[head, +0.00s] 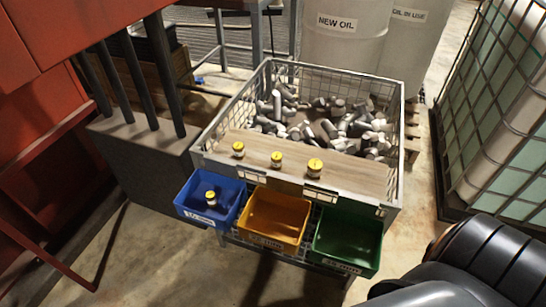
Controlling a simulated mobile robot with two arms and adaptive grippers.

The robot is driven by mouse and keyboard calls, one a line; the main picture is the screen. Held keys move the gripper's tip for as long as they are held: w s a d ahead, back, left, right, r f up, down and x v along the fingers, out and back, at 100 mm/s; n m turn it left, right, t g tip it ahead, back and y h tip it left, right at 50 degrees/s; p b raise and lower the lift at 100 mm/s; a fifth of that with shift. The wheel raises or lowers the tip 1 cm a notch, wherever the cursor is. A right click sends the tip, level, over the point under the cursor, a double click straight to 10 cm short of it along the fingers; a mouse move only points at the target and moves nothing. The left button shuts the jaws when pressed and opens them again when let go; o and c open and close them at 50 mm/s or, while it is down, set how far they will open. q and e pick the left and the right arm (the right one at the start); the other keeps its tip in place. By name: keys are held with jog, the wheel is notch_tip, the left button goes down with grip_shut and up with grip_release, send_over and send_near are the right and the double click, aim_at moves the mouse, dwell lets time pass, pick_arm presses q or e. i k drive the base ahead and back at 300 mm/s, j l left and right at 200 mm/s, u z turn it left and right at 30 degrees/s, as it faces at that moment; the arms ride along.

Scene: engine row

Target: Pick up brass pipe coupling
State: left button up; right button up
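Three small short cylinders with yellow tops stand upright in a row on a wooden board (355,178) at the front of a wire crate: a left one (238,149), a middle one (276,159) and a right one (314,168). A similar yellow-topped piece (211,198) stands in the blue bin (187,208). I cannot tell for sure which of these is the brass pipe coupling. Neither of my grippers shows. A grey and black part of my own arm fills the lower right corner.
The wire crate (398,140) holds a heap of grey metal parts behind the board. A yellow bin (275,212) and a green bin (348,240) hang at its front, both empty. White drums (340,45) stand behind, a caged tank (510,110) right, red machinery left.

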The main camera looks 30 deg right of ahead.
aim_at(276, 158)
jog(key=i+l+z, duration=0.15)
jog(key=l+z, duration=0.2)
jog(key=i+l+z, duration=0.25)
jog(key=l+z, duration=0.15)
jog(key=k+l+u, duration=0.15)
jog(key=l, duration=0.3)
jog(key=k+l+u, duration=0.2)
jog(key=k+l, duration=0.15)
